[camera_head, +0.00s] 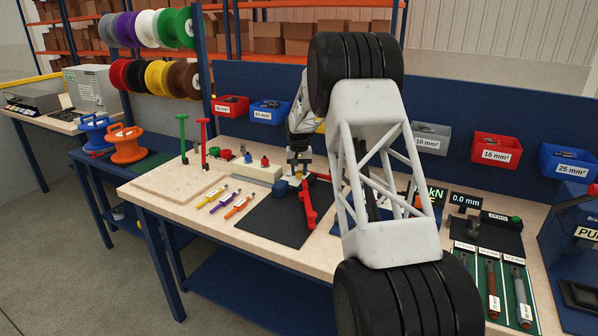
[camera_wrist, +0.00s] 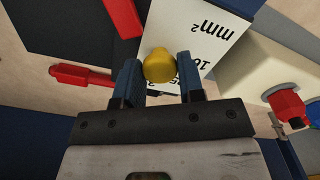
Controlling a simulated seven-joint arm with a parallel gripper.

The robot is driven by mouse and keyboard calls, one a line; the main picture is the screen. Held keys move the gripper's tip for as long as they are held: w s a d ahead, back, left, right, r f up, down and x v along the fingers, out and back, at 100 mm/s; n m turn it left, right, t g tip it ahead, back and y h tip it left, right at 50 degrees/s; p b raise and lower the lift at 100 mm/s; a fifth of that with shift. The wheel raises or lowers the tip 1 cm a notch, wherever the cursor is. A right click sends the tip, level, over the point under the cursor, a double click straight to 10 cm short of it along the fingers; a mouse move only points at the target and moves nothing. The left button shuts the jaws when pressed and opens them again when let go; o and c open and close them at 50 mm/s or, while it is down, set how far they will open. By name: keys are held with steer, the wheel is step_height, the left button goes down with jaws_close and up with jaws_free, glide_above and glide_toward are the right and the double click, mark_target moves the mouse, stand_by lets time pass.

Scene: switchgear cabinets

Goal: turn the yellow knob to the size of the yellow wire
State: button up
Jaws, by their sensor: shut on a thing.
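The yellow knob (camera_wrist: 159,66) sits between the two blue fingers of my gripper (camera_wrist: 159,80) in the wrist view. My gripper is shut on it. A white dial plate (camera_wrist: 205,40) lies around the knob, printed with "mm²" and size numbers that appear upside down and are partly covered by the fingers. In the head view my gripper (camera_head: 299,165) is over the bench at the black mat, and the knob is too small to make out clearly. A yellow spool (camera_head: 157,77) hangs on the rack. A short yellow piece (camera_head: 212,200) lies on the bench left of the mat.
A red-handled tool (camera_head: 308,205) lies by the gripper; red parts (camera_wrist: 85,76) also show close to the fingers. A cream box with red and blue knobs (camera_head: 258,171) stands to the left. Labelled bins (camera_head: 497,148) line the back panel. The black mat (camera_head: 278,222) has clear room in front.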

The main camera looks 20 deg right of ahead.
mark_target(299, 172)
steer(key=n, duration=0.4)
steer(key=shift+n, duration=1.8)
steer(key=o, duration=0.9)
steer(key=shift+r, duration=3.95)
